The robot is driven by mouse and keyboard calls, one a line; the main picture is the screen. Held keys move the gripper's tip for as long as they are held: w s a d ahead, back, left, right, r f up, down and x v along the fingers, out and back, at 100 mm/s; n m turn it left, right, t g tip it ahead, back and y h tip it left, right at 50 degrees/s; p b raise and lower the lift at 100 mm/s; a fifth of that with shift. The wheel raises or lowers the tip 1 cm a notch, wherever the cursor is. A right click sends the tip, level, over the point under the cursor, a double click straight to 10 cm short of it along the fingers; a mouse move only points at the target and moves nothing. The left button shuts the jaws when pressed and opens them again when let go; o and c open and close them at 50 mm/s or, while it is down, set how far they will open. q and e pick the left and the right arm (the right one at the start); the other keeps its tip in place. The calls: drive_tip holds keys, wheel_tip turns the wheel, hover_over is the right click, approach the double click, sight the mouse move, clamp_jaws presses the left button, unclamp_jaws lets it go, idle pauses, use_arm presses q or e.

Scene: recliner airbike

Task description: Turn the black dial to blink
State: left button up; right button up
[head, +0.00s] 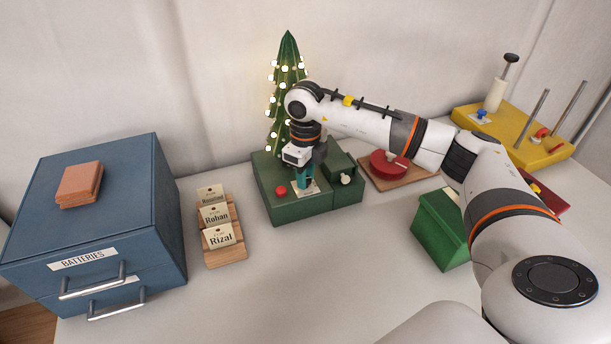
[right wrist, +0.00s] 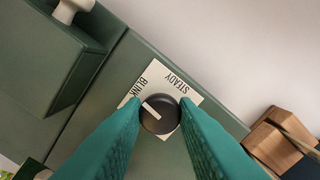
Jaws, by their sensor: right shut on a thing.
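The black dial (right wrist: 160,115) sits on a cream plate (right wrist: 185,72) marked BLINK and STEADY. Its white pointer line slants to the upper left, toward the side with the word BLINK. My right gripper (right wrist: 160,116) is shut on the dial, one teal finger on each side. In the head view my right gripper (head: 304,178) points down at the green box (head: 295,210) that carries the plate and hides the dial. A lit Christmas tree (head: 287,75) stands at the back of the box. My left gripper is not in view.
A red button (head: 281,190) is left of the gripper and a white knob (head: 346,180) is right of it. Name-card holder (head: 225,255) and blue drawer cabinet (head: 150,190) stand left. A green box (head: 438,235) and yellow stand (head: 540,150) lie right. The front middle table is clear.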

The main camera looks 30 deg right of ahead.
drive_tip(key=shift+n, duration=0.6)
drive_tip(key=shift+r, duration=0.1)
drive_tip(key=o, duration=1)
wheel_tip(320, 180, up, 12)
drive_tip(key=shift+f+b, duration=0.1)
drive_tip(key=shift+b, duration=0.2)
